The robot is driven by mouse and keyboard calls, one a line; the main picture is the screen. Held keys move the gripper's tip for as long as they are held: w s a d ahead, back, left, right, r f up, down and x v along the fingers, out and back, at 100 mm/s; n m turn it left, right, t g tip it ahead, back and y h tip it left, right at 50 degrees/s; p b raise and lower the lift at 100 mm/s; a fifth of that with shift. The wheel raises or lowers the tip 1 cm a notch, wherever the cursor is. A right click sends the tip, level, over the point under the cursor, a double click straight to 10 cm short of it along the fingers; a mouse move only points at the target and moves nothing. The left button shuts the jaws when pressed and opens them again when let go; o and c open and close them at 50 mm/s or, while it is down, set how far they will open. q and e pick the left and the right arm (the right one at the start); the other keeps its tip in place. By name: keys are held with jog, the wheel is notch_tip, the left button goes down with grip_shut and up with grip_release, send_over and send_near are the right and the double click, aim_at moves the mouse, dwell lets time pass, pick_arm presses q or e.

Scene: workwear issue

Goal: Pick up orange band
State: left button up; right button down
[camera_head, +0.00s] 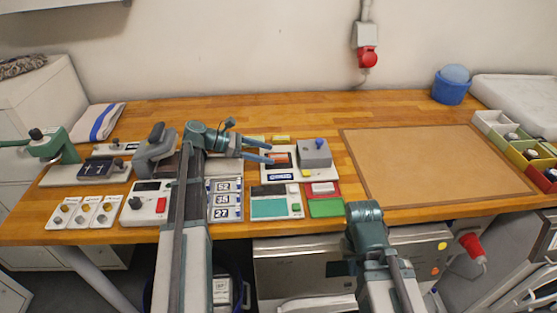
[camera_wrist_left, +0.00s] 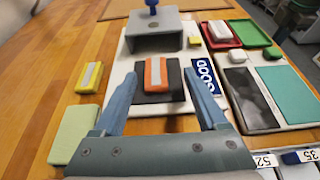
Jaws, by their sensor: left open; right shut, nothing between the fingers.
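The orange band (camera_wrist_left: 156,74), an orange piece with a white stripe, lies on a dark pad in the left wrist view. In the head view the orange band (camera_head: 281,158) shows partly behind the fingers. My left gripper (camera_head: 271,153) is open, reaching right towards it. In the left wrist view its fingers (camera_wrist_left: 160,83) stand on either side of the band, with gaps and nothing held. My right gripper (camera_head: 360,240) is low at the table's front edge, shut and empty; its fingertips are hard to make out.
A grey block with a blue knob (camera_head: 315,153) stands just beyond the band. A yellow band (camera_wrist_left: 90,77) lies to the left in the wrist view. Red (camera_wrist_left: 219,34) and green trays are nearby. A brown mat (camera_head: 435,163) at the right is clear.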

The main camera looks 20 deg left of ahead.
aim_at(284, 156)
pick_arm(q)
jog(key=b+x, duration=0.1)
jog(key=x, duration=0.1)
jog(key=b+x, duration=0.1)
jog(key=x, duration=0.2)
jog(key=shift+w, duration=0.35)
jog(key=shift+a, duration=0.1)
grip_shut()
